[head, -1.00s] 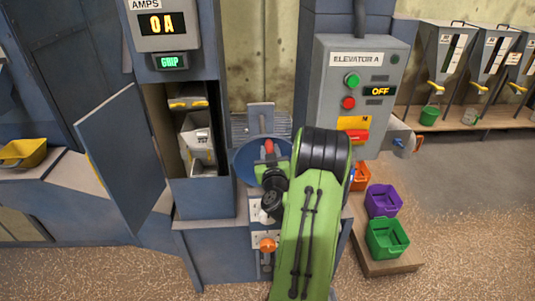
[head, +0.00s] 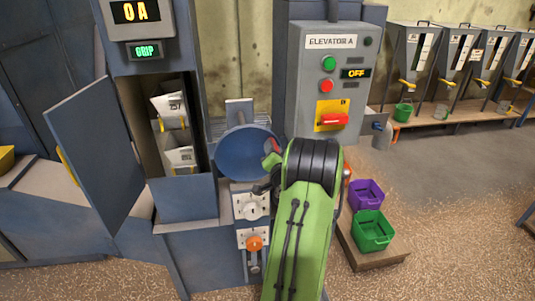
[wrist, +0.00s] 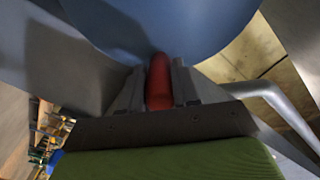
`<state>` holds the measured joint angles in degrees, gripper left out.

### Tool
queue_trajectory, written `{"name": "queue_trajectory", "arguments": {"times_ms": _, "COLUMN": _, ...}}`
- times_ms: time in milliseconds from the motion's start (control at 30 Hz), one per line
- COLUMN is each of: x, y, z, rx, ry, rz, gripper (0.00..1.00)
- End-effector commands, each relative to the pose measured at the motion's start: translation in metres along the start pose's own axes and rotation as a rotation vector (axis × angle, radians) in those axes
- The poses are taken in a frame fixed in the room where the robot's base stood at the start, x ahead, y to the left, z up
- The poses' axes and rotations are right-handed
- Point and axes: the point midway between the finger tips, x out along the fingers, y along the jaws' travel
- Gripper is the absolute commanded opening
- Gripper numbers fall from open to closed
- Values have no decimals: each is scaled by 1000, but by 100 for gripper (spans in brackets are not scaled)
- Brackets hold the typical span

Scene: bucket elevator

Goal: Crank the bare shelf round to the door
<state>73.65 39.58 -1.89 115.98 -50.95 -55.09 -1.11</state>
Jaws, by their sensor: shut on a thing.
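My gripper (wrist: 159,88) is shut on the red crank handle (wrist: 159,70) at the rim of the blue crank wheel (head: 240,152). In the head view the red handle (head: 275,147) shows at the wheel's right side, and my arm hides most of the gripper. The wheel also fills the top of the wrist view (wrist: 165,22). The hinged blue door (head: 95,155) stands open at the left. No bare shelf shows there.
The elevator control box (head: 330,75) reads OFF; the panel over the doorway shows 0 A and a green GRIP sign (head: 144,50). A purple bin (head: 366,194) and a green bin (head: 372,232) stand on a low platform at right. Floor beyond is clear.

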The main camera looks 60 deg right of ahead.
Motion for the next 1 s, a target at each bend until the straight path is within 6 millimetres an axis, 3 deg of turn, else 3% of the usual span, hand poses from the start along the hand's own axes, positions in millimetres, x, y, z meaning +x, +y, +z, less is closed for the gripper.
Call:
{"name": "queue_trajectory", "arguments": {"times_ms": 33, "x": 0, "y": 9, "z": 3, "rx": 39, "ry": 2, "rz": 5, "gripper": 0}}
{"name": "queue_trajectory", "arguments": {"times_ms": 400, "x": -1, "y": 36, "z": 15, "rx": 375, "ry": 0, "rz": 6, "gripper": 0}}
{"name": "queue_trajectory", "arguments": {"times_ms": 700, "x": -1, "y": 48, "z": 25, "rx": 565, "ry": -1, "rz": 6, "gripper": 0}}
{"name": "queue_trajectory", "arguments": {"times_ms": 1000, "x": -1, "y": 53, "z": 30, "rx": 649, "ry": -1, "rz": 6, "gripper": 0}}
